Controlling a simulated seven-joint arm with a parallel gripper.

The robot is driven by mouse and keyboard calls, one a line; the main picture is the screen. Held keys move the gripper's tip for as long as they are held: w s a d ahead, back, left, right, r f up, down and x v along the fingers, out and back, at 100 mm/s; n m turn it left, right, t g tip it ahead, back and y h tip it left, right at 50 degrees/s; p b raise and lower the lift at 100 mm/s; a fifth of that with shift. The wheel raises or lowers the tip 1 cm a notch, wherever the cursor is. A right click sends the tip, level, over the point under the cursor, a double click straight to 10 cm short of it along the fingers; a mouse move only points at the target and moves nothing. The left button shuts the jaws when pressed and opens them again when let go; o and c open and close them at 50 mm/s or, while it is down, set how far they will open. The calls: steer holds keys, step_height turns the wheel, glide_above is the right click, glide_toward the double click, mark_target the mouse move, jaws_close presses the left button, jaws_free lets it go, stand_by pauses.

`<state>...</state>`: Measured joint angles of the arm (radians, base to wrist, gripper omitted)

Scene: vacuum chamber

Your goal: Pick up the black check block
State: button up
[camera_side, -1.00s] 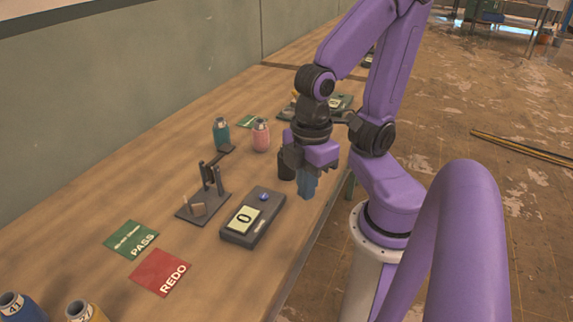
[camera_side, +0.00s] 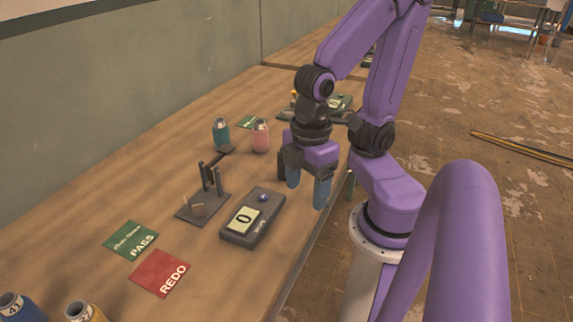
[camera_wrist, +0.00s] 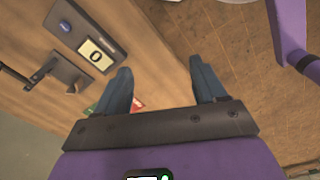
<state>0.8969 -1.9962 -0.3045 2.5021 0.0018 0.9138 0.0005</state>
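My gripper (camera_side: 308,190) is open, with its two blue fingers pointing down and apart near the table's front edge. The wrist view shows the fingers (camera_wrist: 162,85) with nothing between them. A dark shape, seemingly the black check block (camera_side: 282,166), shows just left of the fingers in the side view. It is partly hidden by my gripper, and I cannot tell whether they touch. No black block can be made out in the wrist view.
A scale reading 0 (camera_side: 238,229) lies left of my gripper, beside a small lever stand (camera_side: 200,207). Teal (camera_side: 221,133) and pink (camera_side: 260,136) bottles stand behind. Green PASS (camera_side: 131,240) and red REDO (camera_side: 160,273) cards lie front left.

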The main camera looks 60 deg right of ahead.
steer(key=w+a+f+m+t+y, duration=0.1)
steer(key=w+a+f+m+y, duration=0.1)
steer(key=w+a+m, duration=0.45)
steer(key=w+a+f+m+t+y, duration=0.2)
steer(key=w+a+m+y, duration=0.1)
steer(key=w+a+m, duration=0.3)
steer(key=w+d+f+m+t+h, duration=0.2)
steer(key=w+d+m, duration=0.1)
steer(key=w, duration=0.3)
steer(key=w+d+f+m+t+h, duration=0.1)
steer(key=w+d+m+t+h, duration=0.15)
steer(key=w, duration=0.35)
steer(key=w+d+f+m+h, duration=0.2)
steer(key=d+m+h, duration=0.3)
steer(key=d, duration=0.3)
steer(key=s+d+r+m+g+h, duration=0.1)
steer(key=s+d+m+g+h, duration=0.75)
steer(key=d, duration=0.35)
steer(key=shift+n+t+h, duration=0.4)
steer(key=shift+n+h, duration=0.05)
steer(key=shift+h, duration=0.05)
steer(key=shift+s+x, duration=0.2)
steer(key=shift+x, duration=8.55)
